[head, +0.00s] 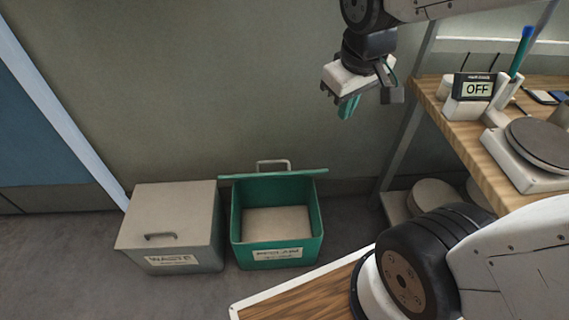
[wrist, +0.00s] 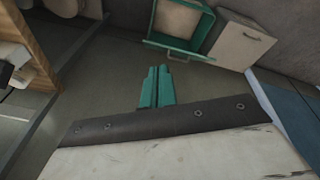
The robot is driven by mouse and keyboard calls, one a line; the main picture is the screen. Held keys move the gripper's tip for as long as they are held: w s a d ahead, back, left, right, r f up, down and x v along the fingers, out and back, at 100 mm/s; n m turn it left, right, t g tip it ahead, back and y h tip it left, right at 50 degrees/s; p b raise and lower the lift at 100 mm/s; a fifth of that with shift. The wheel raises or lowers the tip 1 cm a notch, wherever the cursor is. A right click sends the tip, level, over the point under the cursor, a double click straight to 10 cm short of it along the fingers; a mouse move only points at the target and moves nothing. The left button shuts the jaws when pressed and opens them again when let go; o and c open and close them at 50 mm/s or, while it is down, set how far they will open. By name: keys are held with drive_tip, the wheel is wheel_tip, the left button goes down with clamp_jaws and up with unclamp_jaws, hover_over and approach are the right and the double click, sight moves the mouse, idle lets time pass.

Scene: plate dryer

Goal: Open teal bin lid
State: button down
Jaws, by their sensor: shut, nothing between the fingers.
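The teal bin (head: 276,222) stands on the floor against the wall, with a label on its front. Its lid (head: 274,174) is raised and tipped back at the rear edge, with a grey handle (head: 273,165) behind it, so the inside shows. The inside looks empty down to a beige bottom. My gripper (head: 348,106) is high above the floor, up and to the right of the bin, touching nothing. In the wrist view its teal fingers (wrist: 157,87) are together with nothing between them, and the open teal bin (wrist: 208,35) lies beyond them.
A grey bin (head: 172,228) labelled WASTE, lid shut, stands just left of the teal bin. A wooden workbench (head: 455,140) at right carries a display reading OFF (head: 474,88) and a round-plated device (head: 540,145). Floor in front of the bins is clear.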

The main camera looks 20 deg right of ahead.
drive_tip(key=w+d+f+n+t, duration=0.2)
drive_tip(key=w+f+n, duration=0.3)
drive_tip(key=w+f, duration=1)
drive_tip(key=w+a+f+n+t+y, duration=0.1)
drive_tip(key=w+f, duration=0.3)
drive_tip(key=f, duration=0.5)
drive_tip(key=w+a+f+n+y, duration=0.1)
drive_tip(key=w+a+f+n, duration=0.2)
drive_tip(key=f, duration=0.7)
drive_tip(key=w+a+f+n+t+y, duration=0.1)
drive_tip(key=w+f, duration=0.4)
drive_tip(key=f, duration=0.5)
drive_tip(key=shift+w+a+n+t+y, duration=0.2)
drive_tip(key=shift+a+n+t+y, duration=0.1)
drive_tip(key=shift+a+n+y, duration=0.15)
